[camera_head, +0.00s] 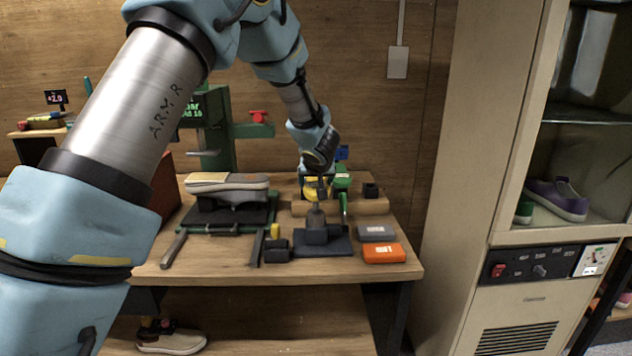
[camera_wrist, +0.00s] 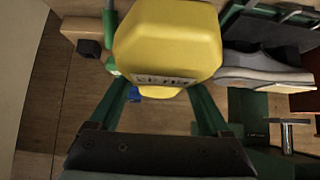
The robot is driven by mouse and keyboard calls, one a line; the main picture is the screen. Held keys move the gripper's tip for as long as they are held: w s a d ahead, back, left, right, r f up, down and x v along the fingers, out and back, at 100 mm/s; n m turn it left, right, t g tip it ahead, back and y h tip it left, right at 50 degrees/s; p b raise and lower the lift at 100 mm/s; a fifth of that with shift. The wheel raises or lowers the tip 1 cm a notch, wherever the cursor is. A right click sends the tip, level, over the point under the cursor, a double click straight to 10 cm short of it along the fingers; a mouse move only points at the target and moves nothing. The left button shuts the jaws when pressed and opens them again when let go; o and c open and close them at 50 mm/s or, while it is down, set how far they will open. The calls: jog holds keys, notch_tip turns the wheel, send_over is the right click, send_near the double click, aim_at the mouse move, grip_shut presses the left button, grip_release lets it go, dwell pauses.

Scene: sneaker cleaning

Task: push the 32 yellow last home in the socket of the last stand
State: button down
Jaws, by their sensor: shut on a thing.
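The yellow last (camera_wrist: 168,45) fills the upper middle of the wrist view, its labelled end facing the camera; the label's number is too blurred to read. My gripper (camera_wrist: 160,100) is shut on it, with the green fingers on either side. In the head view, my gripper (camera_head: 321,184) is low over the bench, and part of the yellow last (camera_head: 310,190) shows there. The last stand (camera_head: 316,234), a dark base with a grey upright post, is just below and in front. I cannot tell whether the last sits in the socket.
A grey shoe (camera_head: 228,182) rests on a dark fixture at left. A wooden rack (camera_head: 372,206) with a black block stands behind. Grey (camera_head: 376,231) and orange (camera_head: 383,253) boxes lie right of the stand, dark blocks (camera_head: 277,251) left. The bench's front strip is clear.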

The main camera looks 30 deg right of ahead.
aim_at(316, 187)
jog(key=shift+r+p, duration=0.1)
jog(key=shift+p, duration=0.25)
jog(key=shift+f+b, duration=1.6)
jog(key=shift+f, duration=0.85)
grip_release()
jog(key=v, duration=1.1)
jog(key=shift+p, duration=0.4)
jog(key=shift+w, duration=0.1)
